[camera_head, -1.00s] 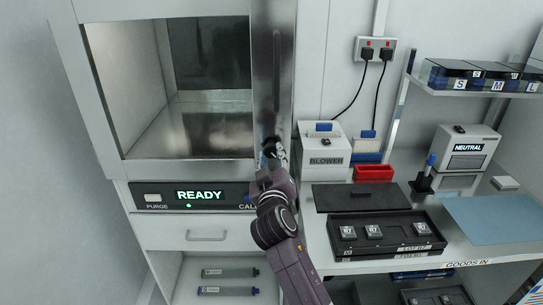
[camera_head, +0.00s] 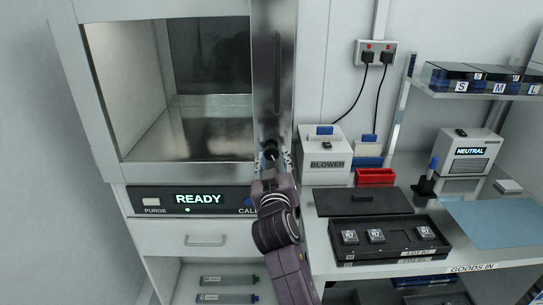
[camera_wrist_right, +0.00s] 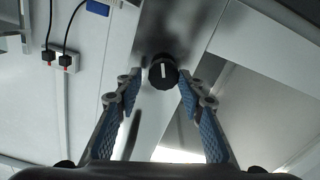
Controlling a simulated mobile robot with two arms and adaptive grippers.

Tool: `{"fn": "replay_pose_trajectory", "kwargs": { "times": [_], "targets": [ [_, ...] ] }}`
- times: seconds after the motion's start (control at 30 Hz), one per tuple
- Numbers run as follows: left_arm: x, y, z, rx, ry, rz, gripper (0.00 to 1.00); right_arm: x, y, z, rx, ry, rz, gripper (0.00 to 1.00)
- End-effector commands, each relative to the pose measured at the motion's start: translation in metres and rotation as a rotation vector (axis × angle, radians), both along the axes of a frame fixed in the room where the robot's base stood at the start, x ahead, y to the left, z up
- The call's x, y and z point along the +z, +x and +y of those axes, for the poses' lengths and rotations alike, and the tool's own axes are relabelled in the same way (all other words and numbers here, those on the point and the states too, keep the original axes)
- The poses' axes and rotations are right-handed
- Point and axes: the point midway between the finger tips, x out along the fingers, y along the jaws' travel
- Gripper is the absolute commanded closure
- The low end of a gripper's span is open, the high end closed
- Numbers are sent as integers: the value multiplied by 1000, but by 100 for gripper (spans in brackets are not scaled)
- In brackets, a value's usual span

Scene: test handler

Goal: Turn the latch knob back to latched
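The latch knob (camera_wrist_right: 162,71) is round and black with a white pointer line, on a metal panel. In the right wrist view the line runs nearly straight up and down. In the head view the knob (camera_head: 270,152) is small and partly hidden by my gripper, low on the metal door (camera_head: 273,70). My right gripper (camera_wrist_right: 164,88) is open, its blue-padded fingers spread to either side of the knob with visible gaps. It also shows in the head view (camera_head: 272,161), at the knob. My left gripper is not in view.
The handler chamber (camera_head: 190,140) is open left of the door, above a panel reading READY (camera_head: 198,199). To the right stand a blower box (camera_head: 325,165), a red bin (camera_head: 375,177) and a black tray (camera_head: 385,240) with several chips on the bench.

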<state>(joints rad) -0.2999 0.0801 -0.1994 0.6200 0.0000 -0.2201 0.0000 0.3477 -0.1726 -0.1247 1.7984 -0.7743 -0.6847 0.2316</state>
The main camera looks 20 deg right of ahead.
Motion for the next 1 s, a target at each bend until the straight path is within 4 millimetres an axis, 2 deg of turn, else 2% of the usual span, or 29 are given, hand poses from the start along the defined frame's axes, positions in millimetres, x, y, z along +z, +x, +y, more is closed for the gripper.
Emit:
{"fn": "replay_pose_trajectory", "kwargs": {
  "times": [0.03, 0.5, 0.87, 1.0],
  "targets": [
    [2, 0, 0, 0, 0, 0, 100, -5, -6, 8, 7, 13, 9, 64],
    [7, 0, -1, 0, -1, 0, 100, -5, -39, 20, 12, 12, 11, 64],
    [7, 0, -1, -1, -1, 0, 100, -6, -41, 21, 12, 12, 11, 64],
    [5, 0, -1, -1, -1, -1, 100, -7, -34, 19, 13, 11, 10, 64]
  ]
}}
